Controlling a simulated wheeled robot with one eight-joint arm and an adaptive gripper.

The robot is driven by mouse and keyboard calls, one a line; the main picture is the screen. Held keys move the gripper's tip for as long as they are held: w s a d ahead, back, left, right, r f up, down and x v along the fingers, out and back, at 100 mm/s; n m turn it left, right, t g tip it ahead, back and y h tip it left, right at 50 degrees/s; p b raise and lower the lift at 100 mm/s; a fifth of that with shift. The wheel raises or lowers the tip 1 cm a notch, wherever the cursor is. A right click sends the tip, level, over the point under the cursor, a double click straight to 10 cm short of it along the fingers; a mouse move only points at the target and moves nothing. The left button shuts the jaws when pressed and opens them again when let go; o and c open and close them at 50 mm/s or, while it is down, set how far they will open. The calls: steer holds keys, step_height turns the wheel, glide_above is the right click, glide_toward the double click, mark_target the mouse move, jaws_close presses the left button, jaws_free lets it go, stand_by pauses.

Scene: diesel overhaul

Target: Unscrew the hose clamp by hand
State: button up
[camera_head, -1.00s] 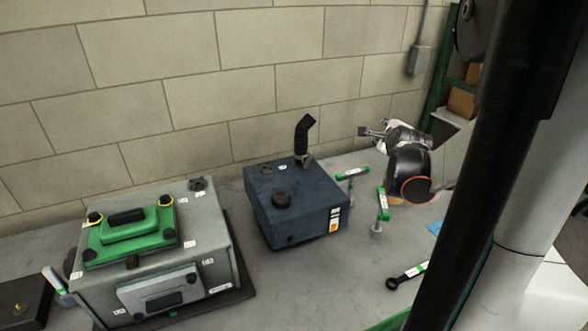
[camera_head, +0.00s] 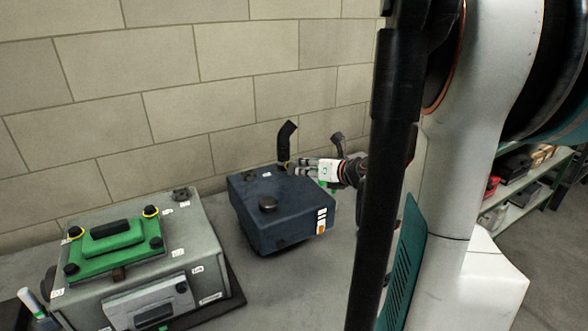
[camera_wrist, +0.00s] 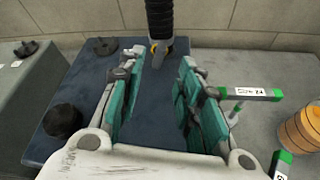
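The black hose (camera_head: 288,137) rises from the back right of the dark blue box (camera_head: 265,228) in the head view. In the wrist view the hose (camera_wrist: 159,20) stands at the top middle, beyond my fingertips. A small clamp (camera_wrist: 155,46) with a yellowish ring sits at the hose base; its screw details are too small to tell. My gripper (camera_head: 297,167) reaches in from the right, close to the hose base. In the wrist view its teal-padded fingers (camera_wrist: 162,58) are open and empty, with the hose base just ahead of the gap.
A grey housing with a green cover (camera_head: 120,241) stands left of the blue box. The box carries a black knob (camera_wrist: 62,120). The brick wall is close behind.

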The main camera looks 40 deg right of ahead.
mark_target(294, 165)
steer(key=b+x, duration=0.1)
steer(key=x, duration=0.7)
steer(key=shift+r+b, duration=0.1)
steer(key=shift+b, duration=0.2)
jaws_close()
